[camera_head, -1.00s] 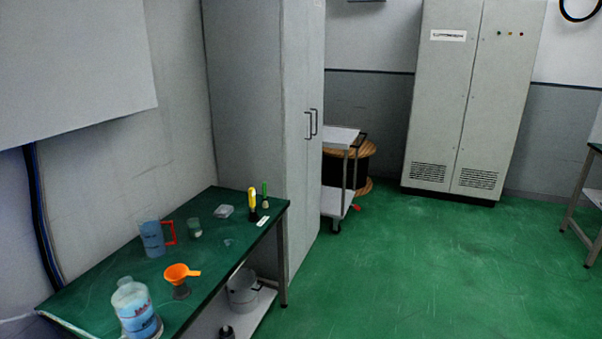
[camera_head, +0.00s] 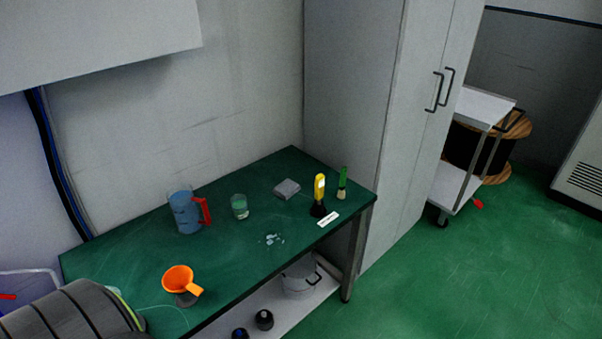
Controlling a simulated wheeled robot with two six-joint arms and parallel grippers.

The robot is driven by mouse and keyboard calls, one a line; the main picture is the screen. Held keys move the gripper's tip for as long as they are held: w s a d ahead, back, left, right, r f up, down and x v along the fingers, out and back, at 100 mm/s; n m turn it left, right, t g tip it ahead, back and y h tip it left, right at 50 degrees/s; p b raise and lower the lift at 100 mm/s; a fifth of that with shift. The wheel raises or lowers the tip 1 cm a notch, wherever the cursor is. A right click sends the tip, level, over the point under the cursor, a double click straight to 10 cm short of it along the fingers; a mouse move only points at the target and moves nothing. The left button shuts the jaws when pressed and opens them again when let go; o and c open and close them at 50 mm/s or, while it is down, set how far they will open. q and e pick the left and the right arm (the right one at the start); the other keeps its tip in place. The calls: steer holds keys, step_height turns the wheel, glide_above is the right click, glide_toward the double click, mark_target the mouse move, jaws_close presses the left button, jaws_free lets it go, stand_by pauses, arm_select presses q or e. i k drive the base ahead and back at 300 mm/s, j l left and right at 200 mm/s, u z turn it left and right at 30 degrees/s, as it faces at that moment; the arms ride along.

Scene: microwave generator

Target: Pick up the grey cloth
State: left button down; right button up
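The grey cloth (camera_head: 287,188) looks like a small, flat, folded square. It lies on the green-topped bench (camera_head: 330,230) near the back right, left of a yellow-and-black tool (camera_head: 319,195) and right of a glass with greenish liquid (camera_head: 239,207). Nothing covers it. Neither of my grippers is in view, so I cannot see whether they are open or shut.
A blue jug with a red handle (camera_head: 184,212), an orange funnel (camera_head: 179,279), a small puddle (camera_head: 271,239) and a green-handled brush (camera_head: 342,184) are on the bench. A tall cabinet (camera_head: 350,90) stands at its right end.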

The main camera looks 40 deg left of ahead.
mark_target(288, 187)
steer(key=i+u, duration=0.4)
steer(key=i+l+u, duration=0.15)
steer(key=u, duration=0.25)
steer(key=i+l+u, duration=0.5)
steer(key=u, duration=0.25)
